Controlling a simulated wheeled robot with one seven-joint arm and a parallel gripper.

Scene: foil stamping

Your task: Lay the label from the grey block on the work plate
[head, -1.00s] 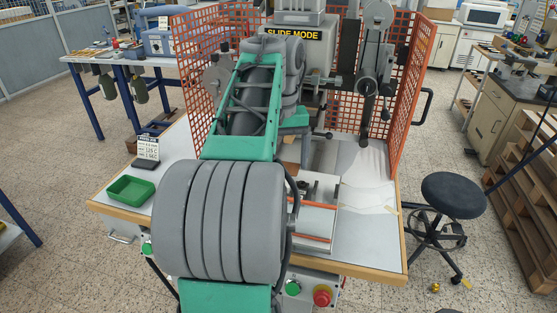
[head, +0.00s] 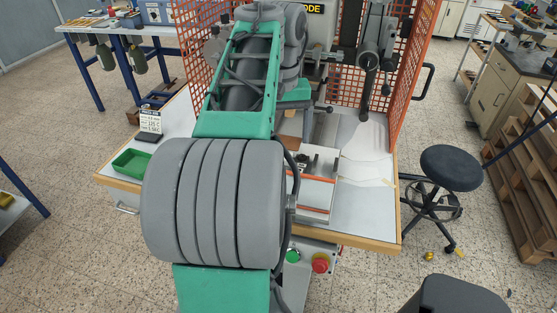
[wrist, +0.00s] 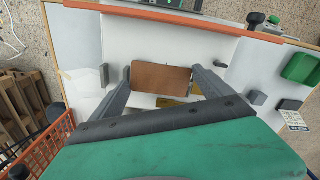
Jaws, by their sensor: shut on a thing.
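In the wrist view, a flat brown label (wrist: 162,78) sits between the two fingers of my gripper (wrist: 163,84), which is shut on it by its side edges. The label is over the pale work plate (wrist: 150,45); I cannot tell whether it touches it. Small yellow pieces (wrist: 171,102) show on the plate beside the label. A small grey block (wrist: 257,98) stands to the right with nothing visible on top.
A green tray (head: 131,163) and a small printed sign (head: 151,122) stand on the table's left side. Orange mesh guards (head: 405,75) flank the press (head: 372,50). The table's right side (head: 365,195) is largely clear. A black stool (head: 450,168) stands to the right.

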